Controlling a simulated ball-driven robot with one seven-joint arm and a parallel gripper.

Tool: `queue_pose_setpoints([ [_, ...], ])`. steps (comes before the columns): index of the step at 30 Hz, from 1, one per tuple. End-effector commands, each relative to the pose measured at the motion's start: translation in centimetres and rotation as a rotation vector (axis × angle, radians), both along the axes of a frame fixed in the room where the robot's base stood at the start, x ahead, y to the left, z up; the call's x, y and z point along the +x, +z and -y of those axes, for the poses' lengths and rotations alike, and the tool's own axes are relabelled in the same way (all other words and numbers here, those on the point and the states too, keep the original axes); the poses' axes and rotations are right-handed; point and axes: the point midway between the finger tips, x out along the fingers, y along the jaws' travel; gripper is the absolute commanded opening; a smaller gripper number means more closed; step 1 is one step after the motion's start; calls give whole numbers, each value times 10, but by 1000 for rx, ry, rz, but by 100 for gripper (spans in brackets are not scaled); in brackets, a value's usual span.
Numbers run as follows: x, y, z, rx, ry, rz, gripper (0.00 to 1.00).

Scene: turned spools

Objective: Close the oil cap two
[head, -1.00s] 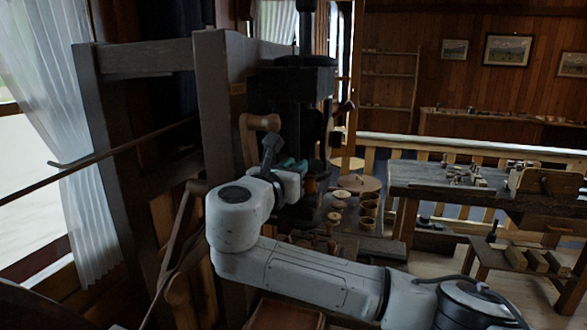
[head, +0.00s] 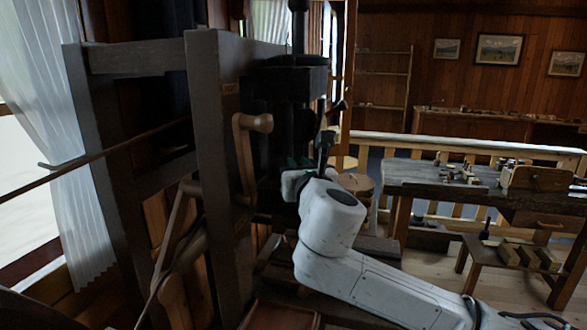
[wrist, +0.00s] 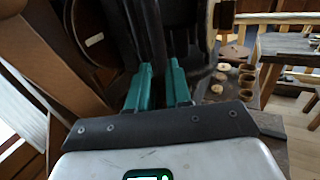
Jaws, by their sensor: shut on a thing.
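My gripper (wrist: 160,68) has teal fingers pointing up into a dark area of the black machine (wrist: 190,22) in the wrist view. The fingers are shut on a dark part whose outline is lost against the machine. I cannot tell for sure whether it is oil cap two, and no cap label is readable. In the head view the gripper (head: 301,163) is at the front of the black machine (head: 285,88), mostly hidden behind my own wrist.
A grey wooden frame (head: 215,130) with a wooden crank handle (head: 243,150) stands close left of my arm. In the wrist view, several small turned wooden pieces (wrist: 230,84) sit on a dark bench to the right.

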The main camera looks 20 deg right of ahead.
Motion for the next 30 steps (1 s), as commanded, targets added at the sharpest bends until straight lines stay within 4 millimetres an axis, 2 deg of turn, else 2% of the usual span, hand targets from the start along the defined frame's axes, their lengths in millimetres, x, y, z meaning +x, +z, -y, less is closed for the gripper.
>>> queue_pose_setpoints([
  [18,9,-1,21,-8,555,-3,0],
  [30,15,-2,24,-2,775,-2,0],
])
